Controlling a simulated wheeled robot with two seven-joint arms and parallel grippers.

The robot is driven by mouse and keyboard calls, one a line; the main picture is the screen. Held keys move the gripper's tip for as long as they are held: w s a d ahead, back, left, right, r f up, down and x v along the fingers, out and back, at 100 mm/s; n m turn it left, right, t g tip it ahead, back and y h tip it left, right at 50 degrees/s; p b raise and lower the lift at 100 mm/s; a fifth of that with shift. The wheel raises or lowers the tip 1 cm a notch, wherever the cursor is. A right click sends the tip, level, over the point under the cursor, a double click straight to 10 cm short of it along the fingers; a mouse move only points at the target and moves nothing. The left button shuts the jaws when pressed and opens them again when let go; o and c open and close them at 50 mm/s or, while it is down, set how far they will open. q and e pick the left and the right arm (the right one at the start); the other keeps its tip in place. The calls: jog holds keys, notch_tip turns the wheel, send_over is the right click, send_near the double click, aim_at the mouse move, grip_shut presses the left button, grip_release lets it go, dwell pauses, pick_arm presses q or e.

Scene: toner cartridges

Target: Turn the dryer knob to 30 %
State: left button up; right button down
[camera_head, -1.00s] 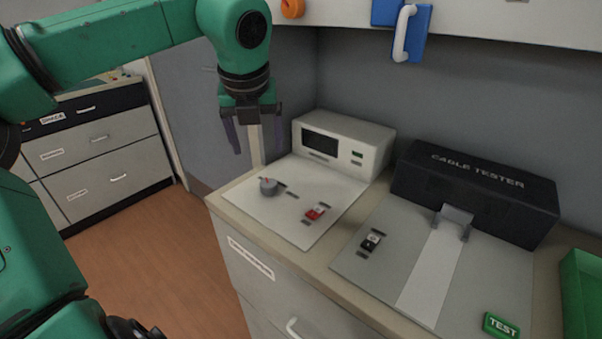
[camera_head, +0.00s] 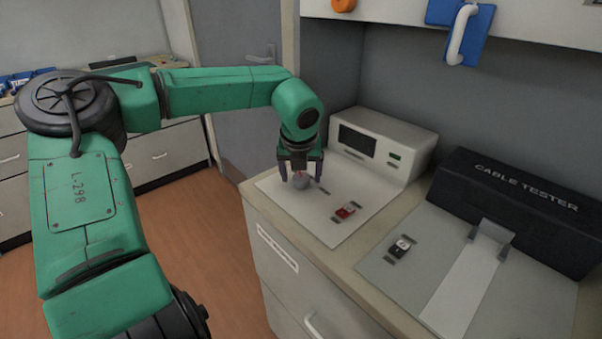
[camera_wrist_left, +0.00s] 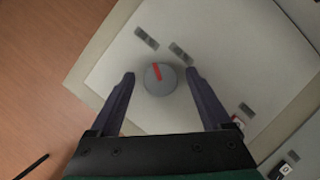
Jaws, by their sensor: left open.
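The dryer knob (camera_head: 302,182) is a round grey dial on the white panel (camera_head: 330,217) in front of the white dryer box (camera_head: 385,143). In the left wrist view the knob (camera_wrist_left: 160,79) shows a red pointer mark aimed up and slightly left. My left gripper (camera_head: 301,178) is above the knob, pointing down. In the left wrist view its open fingers (camera_wrist_left: 160,78) stand on either side of the knob, with a gap on both sides. Dark label plates (camera_wrist_left: 147,38) lie beside the knob; their text is unreadable. My right gripper is not in view.
A red switch (camera_head: 345,211) sits on the same panel. A black cable tester (camera_head: 520,205) with its grey plate stands to the right, with a black-and-white switch (camera_head: 401,246). A blue holder with a white handle (camera_head: 461,35) hangs above.

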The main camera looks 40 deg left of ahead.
pick_arm(q)
jog(key=c, duration=0.3)
grip_shut()
